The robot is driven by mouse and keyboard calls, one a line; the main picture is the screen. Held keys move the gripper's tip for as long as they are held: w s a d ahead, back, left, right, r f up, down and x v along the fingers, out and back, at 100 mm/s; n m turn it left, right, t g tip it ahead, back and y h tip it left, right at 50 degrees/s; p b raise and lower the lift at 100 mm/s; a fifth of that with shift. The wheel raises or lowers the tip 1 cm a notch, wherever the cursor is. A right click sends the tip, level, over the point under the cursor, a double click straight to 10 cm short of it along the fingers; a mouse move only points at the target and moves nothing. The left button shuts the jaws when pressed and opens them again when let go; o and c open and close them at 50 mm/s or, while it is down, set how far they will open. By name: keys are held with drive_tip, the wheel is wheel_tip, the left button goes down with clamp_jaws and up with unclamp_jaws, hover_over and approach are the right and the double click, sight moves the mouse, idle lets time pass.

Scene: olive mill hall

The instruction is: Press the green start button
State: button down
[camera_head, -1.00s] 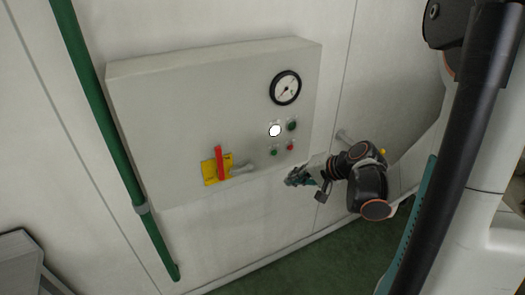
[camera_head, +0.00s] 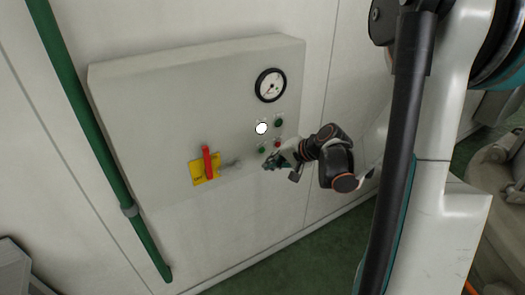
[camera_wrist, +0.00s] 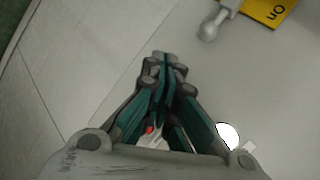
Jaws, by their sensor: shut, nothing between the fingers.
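A grey control panel (camera_head: 150,120) on the wall carries two green buttons, a lower one (camera_head: 261,150) and a darker upper one (camera_head: 279,123). I cannot read which is marked start. A red button (camera_head: 277,144) sits right of the lower green one, and a white round lamp (camera_head: 261,128) above it. My gripper (camera_head: 268,164) is shut and empty, just below the lower green button in the head view; contact cannot be told. In the wrist view my gripper (camera_wrist: 164,58) points at the plain panel face. The lamp (camera_wrist: 228,135) shows at lower right there; no green button is clear.
A red handle (camera_head: 208,162) on a yellow plate (camera_head: 197,172) is left of the buttons. A grey knobbed lever (camera_wrist: 209,27) shows in the wrist view. A round gauge (camera_head: 270,85) is above. A green pipe (camera_head: 85,130) runs down the wall at left.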

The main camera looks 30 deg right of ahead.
drive_tip(key=shift+w, duration=1.2)
drive_tip(key=shift+w, duration=0.1)
idle(0.5)
drive_tip(key=shift+w, duration=0.3)
drive_tip(key=shift+w+b, duration=0.35)
drive_tip(key=shift+w, duration=0.05)
idle(0.7)
drive_tip(key=shift+s, duration=0.8)
drive_tip(key=s, duration=0.5)
drive_tip(key=shift+b, duration=0.3)
